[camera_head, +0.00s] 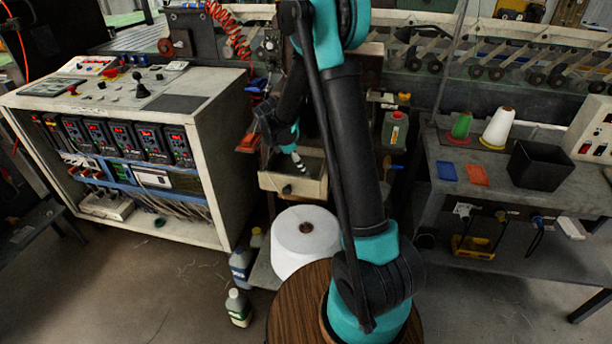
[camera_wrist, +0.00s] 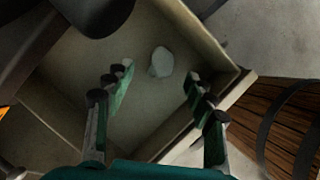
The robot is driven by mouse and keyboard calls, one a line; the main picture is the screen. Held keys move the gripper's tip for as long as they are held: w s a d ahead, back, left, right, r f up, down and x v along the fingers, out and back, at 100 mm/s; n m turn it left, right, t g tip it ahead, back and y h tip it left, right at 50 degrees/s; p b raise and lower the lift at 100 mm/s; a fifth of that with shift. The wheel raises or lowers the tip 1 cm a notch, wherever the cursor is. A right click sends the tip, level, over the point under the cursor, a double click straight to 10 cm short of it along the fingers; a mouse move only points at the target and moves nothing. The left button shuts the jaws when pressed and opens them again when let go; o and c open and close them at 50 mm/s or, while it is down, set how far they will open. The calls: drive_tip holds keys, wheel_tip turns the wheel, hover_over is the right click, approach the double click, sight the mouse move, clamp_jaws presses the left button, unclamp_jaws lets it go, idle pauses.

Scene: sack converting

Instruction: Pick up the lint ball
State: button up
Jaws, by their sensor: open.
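The lint ball (camera_wrist: 161,62) is a small pale grey-white lump on the floor of an open drawer (camera_wrist: 228,62). In the wrist view my gripper (camera_wrist: 157,78) is open, with one finger to each side of the lump in the picture and no contact visible. I cannot tell the remaining height between the fingertips and the drawer floor. In the head view my gripper (camera_head: 298,160) hangs over the pale drawer (camera_head: 305,190) with its dark knob. The lint ball is not discernible in that view.
The drawer walls surround the gripper closely. A wooden barrel (camera_wrist: 285,115) stands beside the drawer. A large white yarn roll (camera_head: 300,250) stands in front of it. A control console (camera_head: 215,120) is at the left, and a bench with thread cones (camera_head: 497,127) at the right.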

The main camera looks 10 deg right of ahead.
drive_tip(key=shift+x, duration=1.85)
drive_tip(key=shift+s+a, duration=0.1)
drive_tip(key=c, duration=0.8)
